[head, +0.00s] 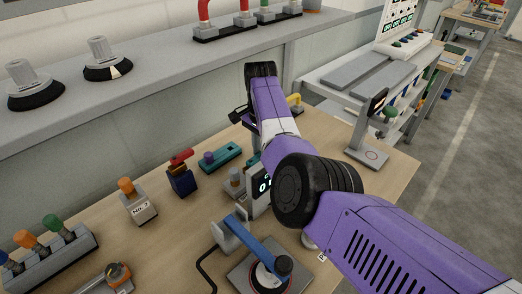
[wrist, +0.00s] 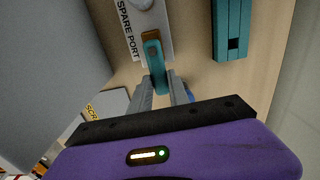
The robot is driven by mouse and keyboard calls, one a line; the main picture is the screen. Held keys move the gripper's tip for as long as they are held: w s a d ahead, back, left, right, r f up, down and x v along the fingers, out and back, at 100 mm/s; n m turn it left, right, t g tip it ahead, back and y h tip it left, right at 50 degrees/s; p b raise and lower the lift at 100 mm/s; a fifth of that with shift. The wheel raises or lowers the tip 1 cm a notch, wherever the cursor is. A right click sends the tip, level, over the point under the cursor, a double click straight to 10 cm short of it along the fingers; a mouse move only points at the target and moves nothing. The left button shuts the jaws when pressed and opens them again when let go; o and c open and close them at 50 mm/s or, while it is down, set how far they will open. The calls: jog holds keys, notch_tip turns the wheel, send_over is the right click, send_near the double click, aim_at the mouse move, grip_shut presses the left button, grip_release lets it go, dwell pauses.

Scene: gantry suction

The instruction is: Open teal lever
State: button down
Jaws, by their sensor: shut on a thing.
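The teal lever (wrist: 154,58) shows in the wrist view, with an orange-brown part (wrist: 151,36) at its far end, beside a pale plate (wrist: 131,35) marked SPARE PORT. My gripper (wrist: 166,86) has its two grey fingers closed around the near end of the teal lever. Part of the lever between the fingers is hidden. In the head view my purple arm reaches across the bench, and I cannot make out the teal lever or the fingertips there.
A teal slotted block (wrist: 231,30) lies right of the lever. In the head view a teal block with a purple knob (head: 221,157), a dark blue box with a red top (head: 182,180) and a blue-handled device (head: 262,249) stand on the wooden bench (head: 180,245). A grey shelf (head: 165,62) runs behind.

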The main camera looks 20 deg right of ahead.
jog(key=shift+a+r, duration=0.1)
jog(key=shift+a, duration=0.05)
jog(key=c, duration=1.3)
grip_release()
jog(key=shift+o, duration=0.3)
